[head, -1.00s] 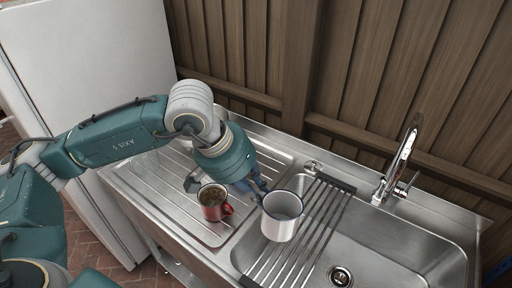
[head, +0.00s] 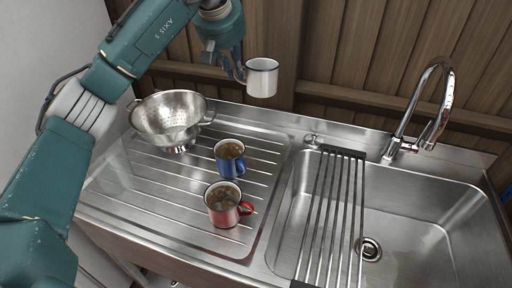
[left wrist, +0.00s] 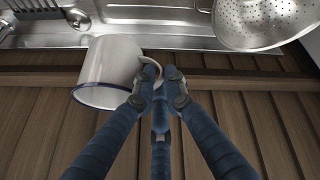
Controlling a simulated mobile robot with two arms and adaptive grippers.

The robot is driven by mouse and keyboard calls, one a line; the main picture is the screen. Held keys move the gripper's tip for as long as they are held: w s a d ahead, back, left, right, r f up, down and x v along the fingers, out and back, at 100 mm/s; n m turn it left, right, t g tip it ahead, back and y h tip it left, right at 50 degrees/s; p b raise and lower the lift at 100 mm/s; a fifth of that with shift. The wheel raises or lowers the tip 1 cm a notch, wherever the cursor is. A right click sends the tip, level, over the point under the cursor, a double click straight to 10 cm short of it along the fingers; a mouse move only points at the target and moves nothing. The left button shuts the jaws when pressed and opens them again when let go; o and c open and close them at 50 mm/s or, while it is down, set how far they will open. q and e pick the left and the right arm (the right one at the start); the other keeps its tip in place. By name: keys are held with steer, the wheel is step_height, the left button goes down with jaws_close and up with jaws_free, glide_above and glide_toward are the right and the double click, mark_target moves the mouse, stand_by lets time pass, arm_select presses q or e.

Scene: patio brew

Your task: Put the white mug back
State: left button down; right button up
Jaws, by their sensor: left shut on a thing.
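The white mug (head: 262,78) with a dark rim is held up in front of the wooden wall, above the back edge of the sink unit. My left gripper (head: 238,73) is shut on the white mug at its handle side. In the left wrist view, the fingers (left wrist: 160,82) close on the handle of the white mug (left wrist: 108,72). The mug is clear of any surface. My right gripper is not in view.
A blue mug (head: 230,168) and a red mug (head: 222,217), both with brown contents, stand on the ridged drainboard (head: 165,195). A metal colander (head: 165,124) is at its back left. A roll-up rack (head: 322,225) spans the sink beside the faucet (head: 405,140).

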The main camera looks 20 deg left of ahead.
arm_select(q)
steer(key=f+p, duration=0.1)
steer(key=f, duration=0.8)
steer(key=f+p, duration=0.1)
steer(key=f, duration=0.9)
steer(key=shift+a+f+p, duration=0.2)
steer(key=shift+f+p, duration=0.05)
steer(key=shift+p, duration=0.05)
steer(key=shift+f, duration=0.1)
steer(key=c, duration=1.8)
jaws_free()
